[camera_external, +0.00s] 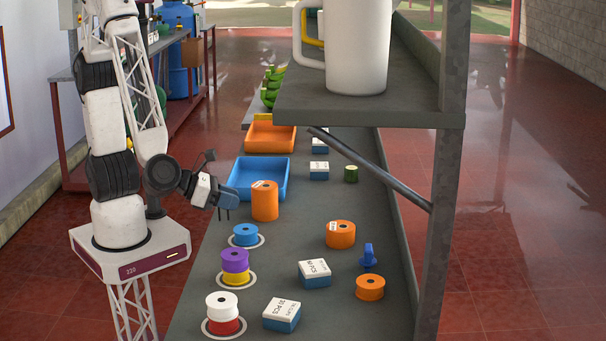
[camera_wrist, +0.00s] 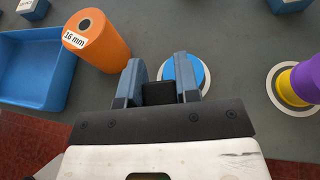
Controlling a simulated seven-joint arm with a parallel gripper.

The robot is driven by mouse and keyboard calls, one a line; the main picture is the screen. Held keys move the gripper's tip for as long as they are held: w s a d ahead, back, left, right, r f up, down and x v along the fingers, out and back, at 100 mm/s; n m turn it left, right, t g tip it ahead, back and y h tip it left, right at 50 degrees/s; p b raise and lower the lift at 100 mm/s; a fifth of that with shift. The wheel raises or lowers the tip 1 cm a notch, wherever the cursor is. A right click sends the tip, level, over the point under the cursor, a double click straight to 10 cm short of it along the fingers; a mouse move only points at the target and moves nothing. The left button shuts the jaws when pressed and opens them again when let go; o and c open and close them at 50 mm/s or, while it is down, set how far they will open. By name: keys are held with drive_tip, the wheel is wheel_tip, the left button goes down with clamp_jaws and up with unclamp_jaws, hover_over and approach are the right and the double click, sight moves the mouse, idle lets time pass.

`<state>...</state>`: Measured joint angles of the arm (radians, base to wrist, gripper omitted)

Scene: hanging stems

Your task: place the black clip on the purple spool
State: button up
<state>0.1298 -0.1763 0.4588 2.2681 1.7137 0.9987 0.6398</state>
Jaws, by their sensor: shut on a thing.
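My gripper (camera_external: 226,212) is over the left edge of the bench, beside the blue spool and the tall orange spool. In the wrist view its two blue-grey fingers (camera_wrist: 158,82) are shut on a dark block, the black clip (camera_wrist: 158,93). In the external view I cannot make out the clip at the fingertips. The purple spool (camera_external: 235,256) sits upright on a yellow spool (camera_external: 236,277), nearer the camera than my gripper. The purple spool also shows at the right edge of the wrist view (camera_wrist: 309,76), cut off by the frame.
A blue spool (camera_external: 245,233) stands on a white ring between my gripper and the purple spool. A tall orange spool (camera_external: 265,204) and a blue tray (camera_external: 239,193) stand close by. A white spool (camera_external: 222,304) tops a red one. A shelf (camera_external: 360,112) overhangs the bench at right.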

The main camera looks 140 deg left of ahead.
drive_tip(key=w+d+r+m+t+h, duration=0.1)
drive_tip(key=d+r+m+t, duration=0.1)
drive_tip(key=d+r, duration=0.4)
drive_tip(key=d, duration=0.3)
drive_tip(key=shift+w+d+r+h, duration=0.2)
drive_tip(key=shift+w+h, duration=0.2)
hover_over(242, 254)
drive_tip(key=shift+f, duration=0.75)
drive_tip(key=shift+f, duration=0.1)
drive_tip(key=shift+f, duration=1.65)
drive_tip(key=shift+f, duration=0.15)
